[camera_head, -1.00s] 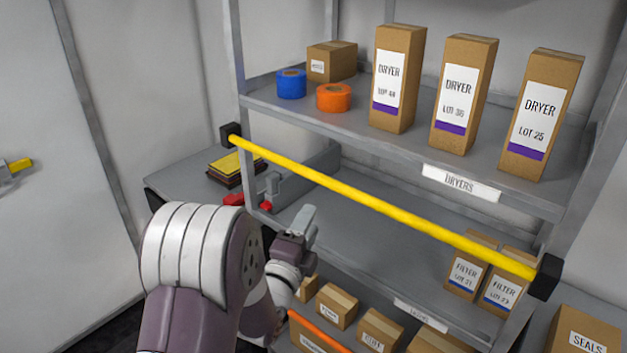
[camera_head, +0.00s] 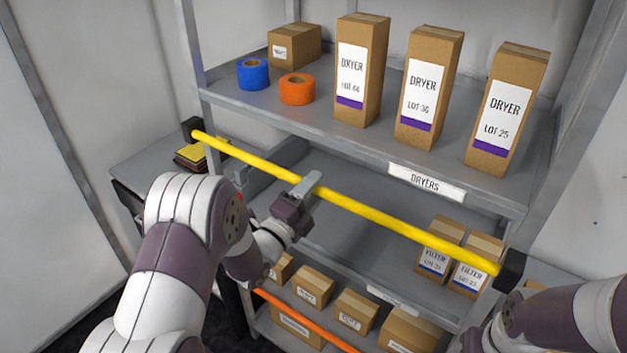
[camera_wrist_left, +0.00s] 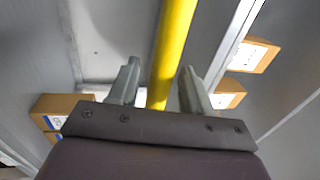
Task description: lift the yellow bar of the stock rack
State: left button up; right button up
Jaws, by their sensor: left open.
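The yellow bar (camera_head: 362,208) crosses the front of the stock rack (camera_head: 375,157), between a black bracket at the left post and one at the right post. My left gripper (camera_head: 304,187) is at the bar, left of its middle. In the left wrist view the yellow bar (camera_wrist_left: 172,50) runs between the two open fingers (camera_wrist_left: 158,85), with a gap visible on the right finger's side. Whether a finger touches the bar cannot be told. Part of my right arm shows at the lower right; its gripper cannot be made out.
The upper shelf holds three tall dryer boxes (camera_head: 427,85), a blue roll (camera_head: 253,74), an orange roll (camera_head: 297,89) and a small box (camera_head: 294,44). Filter boxes (camera_head: 437,247) stand behind the bar's right end. An orange bar (camera_head: 305,321) crosses below, before several small boxes.

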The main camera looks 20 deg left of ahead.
pick_arm(q)
jog(key=shift+w+d+r, duration=0.1)
jog(key=shift+d+r, duration=0.05)
jog(key=shift+w, duration=0.1)
grip_shut()
notch_tip(320, 180, up, 5)
jog(key=shift+p, duration=0.75)
grip_release()
